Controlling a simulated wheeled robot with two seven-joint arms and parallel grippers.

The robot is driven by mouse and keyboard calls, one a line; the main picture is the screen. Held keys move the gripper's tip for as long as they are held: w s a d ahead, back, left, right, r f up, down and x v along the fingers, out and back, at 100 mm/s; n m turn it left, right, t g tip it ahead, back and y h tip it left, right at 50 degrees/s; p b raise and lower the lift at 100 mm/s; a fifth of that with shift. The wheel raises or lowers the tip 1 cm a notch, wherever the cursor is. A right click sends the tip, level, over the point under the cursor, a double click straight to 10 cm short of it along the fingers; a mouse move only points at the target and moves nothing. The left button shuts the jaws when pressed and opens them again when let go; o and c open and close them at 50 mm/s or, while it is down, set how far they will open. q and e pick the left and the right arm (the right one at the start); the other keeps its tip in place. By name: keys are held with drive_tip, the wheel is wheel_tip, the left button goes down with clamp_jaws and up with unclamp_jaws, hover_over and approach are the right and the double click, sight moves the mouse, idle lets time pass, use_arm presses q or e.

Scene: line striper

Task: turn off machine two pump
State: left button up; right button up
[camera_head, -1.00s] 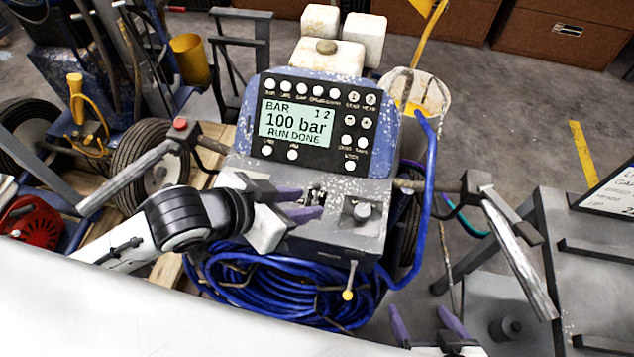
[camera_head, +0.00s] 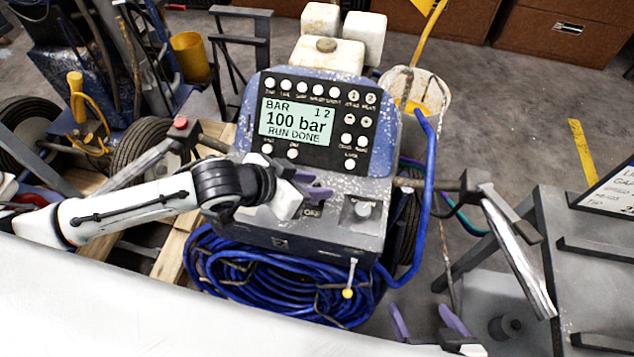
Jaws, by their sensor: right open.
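The machine is a blue and grey line striper with a display (camera_head: 297,122) reading "100 bar", "RUN DONE" and "1 2". Below the display is a grey panel (camera_head: 345,235) with a round knob (camera_head: 362,209) and a small dark switch area (camera_head: 312,211). My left gripper (camera_head: 322,186) has purple fingers and hangs over the panel's upper left, just above the switch area. Its fingers look close together, and I cannot tell how far apart they are. My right gripper (camera_head: 428,318) is open and empty at the bottom edge, away from the panel.
A coiled blue hose (camera_head: 270,285) lies below the panel, and a blue hose loop rises on its right. Handlebars (camera_head: 510,245) stick out on both sides. A white bucket (camera_head: 420,90) stands behind. A grey metal rack (camera_head: 590,225) is at the right.

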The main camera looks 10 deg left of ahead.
use_arm(q)
drive_tip(key=shift+w+d+f, duration=0.3)
drive_tip(key=shift+w+f, duration=0.15)
drive_tip(key=shift+f, duration=0.05)
use_arm(e)
drive_tip(key=shift+r, duration=0.1)
use_arm(q)
clamp_jaws()
